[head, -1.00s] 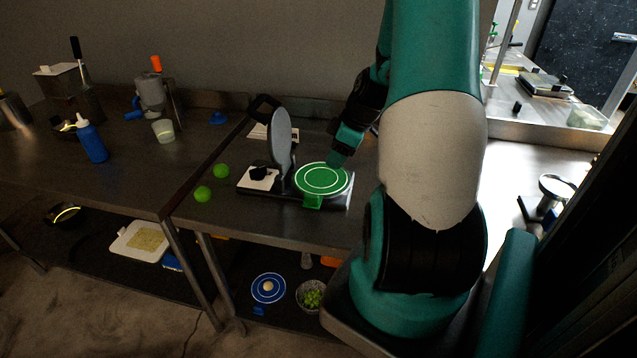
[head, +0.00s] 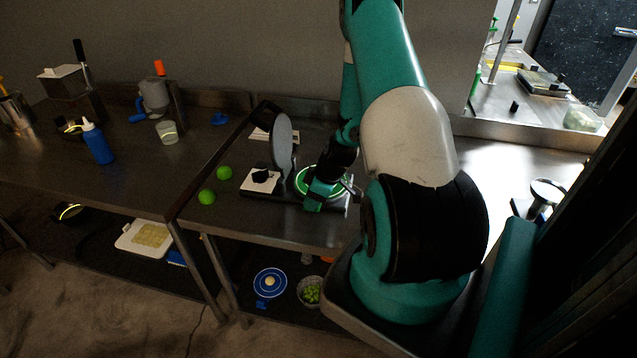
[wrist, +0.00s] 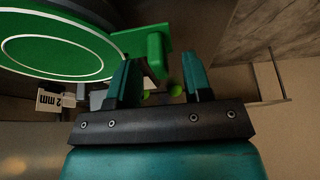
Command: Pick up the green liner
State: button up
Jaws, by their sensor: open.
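The green liner (head: 303,182) is a round green sheet with a white ring, lying on the lower plate of the press (head: 281,143). In the head view my arm and gripper (head: 319,197) cover its front and right parts. In the wrist view the liner (wrist: 50,42) fills the upper left, and its green tab (wrist: 150,45) reaches toward my fingertips. My gripper (wrist: 160,70) is open. The tab's lower end shows between the fingertips, nearer the left one; I cannot tell whether it touches them.
The press's upper plate stands upright left of the liner. Two green balls (head: 207,197) lie on the table (head: 262,228) to the left. A blue bottle (head: 97,143) stands on the left table. A blue disc (head: 269,282) and a bowl (head: 311,291) are on the lower shelf.

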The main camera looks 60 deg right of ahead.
jog(key=shift+w+a+f, duration=0.1)
jog(key=shift+w+f, duration=0.1)
jog(key=shift+f, duration=0.45)
jog(key=shift+c, duration=0.4)
grip_shut()
